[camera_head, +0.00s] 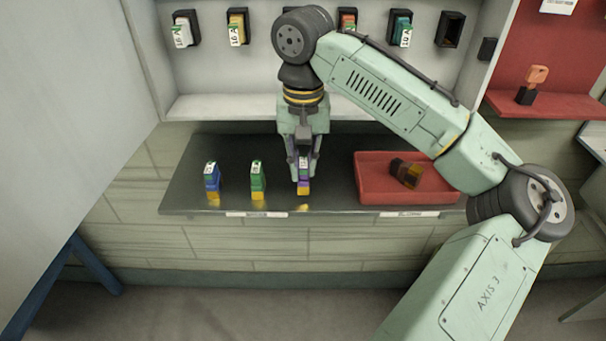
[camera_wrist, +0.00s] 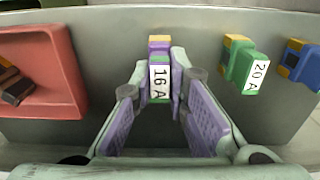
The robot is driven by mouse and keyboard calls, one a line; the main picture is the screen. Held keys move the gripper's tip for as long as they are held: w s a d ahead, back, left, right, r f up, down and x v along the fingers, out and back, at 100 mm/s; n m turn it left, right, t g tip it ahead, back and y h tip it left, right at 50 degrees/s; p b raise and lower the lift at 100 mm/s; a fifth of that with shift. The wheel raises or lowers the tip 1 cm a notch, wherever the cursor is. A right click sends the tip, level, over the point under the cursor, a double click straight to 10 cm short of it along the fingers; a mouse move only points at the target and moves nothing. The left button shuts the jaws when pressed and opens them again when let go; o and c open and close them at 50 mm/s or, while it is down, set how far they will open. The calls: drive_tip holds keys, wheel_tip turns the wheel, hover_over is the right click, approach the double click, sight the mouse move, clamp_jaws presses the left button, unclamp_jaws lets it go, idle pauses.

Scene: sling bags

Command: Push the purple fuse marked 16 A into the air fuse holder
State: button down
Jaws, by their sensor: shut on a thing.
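The purple fuse marked 16 A (camera_head: 303,182) stands upright near the front edge of the grey shelf; its white label also shows in the wrist view (camera_wrist: 159,80). My gripper (camera_head: 303,172) reaches down over it and is shut on it, one finger at each side. The fuse has a green top and a yellow-orange lower end. On the wall behind is a row of dark holders. An empty dark holder (camera_head: 450,29) is at the right of the row. My arm hides the middle of the row, and I cannot read which holder is the air one.
A green fuse (camera_head: 257,180) and a blue fuse (camera_head: 212,180) stand to the left on the shelf (camera_head: 180,203). A red tray (camera_head: 372,187) at right holds a dark and amber fuse (camera_head: 405,173). Several holders above carry fuses, including a white one (camera_head: 184,31).

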sight(303, 161)
drive_tip(key=shift+r+p, duration=2)
drive_tip(key=shift+r, duration=0.35)
drive_tip(key=shift+f, duration=0.1)
